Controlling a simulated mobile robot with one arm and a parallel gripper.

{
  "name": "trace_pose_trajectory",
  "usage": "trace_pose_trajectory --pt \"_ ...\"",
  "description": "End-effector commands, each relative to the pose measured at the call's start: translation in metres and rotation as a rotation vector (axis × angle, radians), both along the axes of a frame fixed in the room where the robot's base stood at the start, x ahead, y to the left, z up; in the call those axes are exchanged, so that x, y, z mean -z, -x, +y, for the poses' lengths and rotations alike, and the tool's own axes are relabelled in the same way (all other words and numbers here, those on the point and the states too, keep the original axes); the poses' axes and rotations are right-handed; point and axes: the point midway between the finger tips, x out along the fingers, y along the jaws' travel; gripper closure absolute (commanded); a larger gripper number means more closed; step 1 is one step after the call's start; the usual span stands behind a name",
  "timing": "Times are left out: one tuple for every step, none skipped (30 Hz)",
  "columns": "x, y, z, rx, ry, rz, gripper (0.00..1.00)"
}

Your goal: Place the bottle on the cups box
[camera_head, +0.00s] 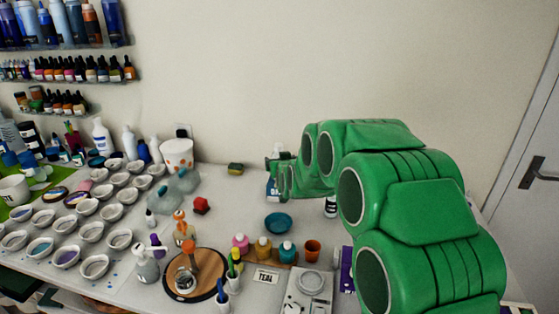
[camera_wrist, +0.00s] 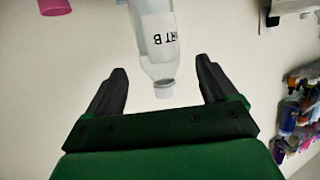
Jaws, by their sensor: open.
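A clear bottle with a white label reading "PART B" (camera_wrist: 158,40) is in the wrist view, its white cap towards my gripper. My gripper (camera_wrist: 161,72) is open, with one dark finger on each side of the bottle's cap end and visible gaps to both. I cannot tell how deep the bottle sits between the fingers. In the head view my gripper (camera_head: 277,163) is near the back wall, partly hidden by my green arm. A bottle with a blue label (camera_head: 272,187) shows just below it. No cups box is clearly identifiable; a purple box (camera_head: 347,268) is partly hidden by my arm.
A blue bowl (camera_head: 278,223), an orange cup (camera_head: 312,250) and small coloured bottles (camera_head: 263,248) stand in front of my gripper. Many small white cups (camera_head: 92,231) fill the left. A sponge (camera_head: 235,168) lies by the wall. Some tabletop is clear around the bowl.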

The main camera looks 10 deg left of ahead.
Motion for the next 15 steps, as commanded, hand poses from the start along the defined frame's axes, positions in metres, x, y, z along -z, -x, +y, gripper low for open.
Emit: trace_pose_trajectory --pt "-0.002 0.005 -0.002 0.000 0.000 0.000 0.14" --pt "-0.003 0.008 -0.003 0.000 0.000 0.001 0.14" --pt "-0.003 0.012 -0.005 0.000 0.001 0.002 0.14" --pt "-0.004 0.015 -0.006 0.000 0.001 0.002 0.14" --pt "-0.005 0.018 -0.008 0.000 0.001 0.003 0.14" --pt "-0.006 0.021 -0.009 0.000 0.001 0.002 0.14" --pt "-0.007 0.024 -0.010 0.000 0.001 0.001 0.14" --pt "-0.009 0.026 -0.011 0.000 0.000 0.000 0.14" --pt "-0.011 0.029 -0.012 0.000 0.000 -0.001 0.14" --pt "-0.012 0.031 -0.013 0.000 0.000 -0.002 0.14" --pt "-0.012 0.033 -0.014 0.000 0.000 -0.002 0.14" --pt "-0.013 0.035 -0.015 0.000 0.000 -0.002 0.14" --pt "-0.013 0.036 -0.016 0.000 0.000 -0.002 0.14" --pt "-0.013 0.038 -0.016 0.000 0.000 -0.002 0.14" --pt "-0.013 0.039 -0.017 0.001 0.001 -0.001 0.14"
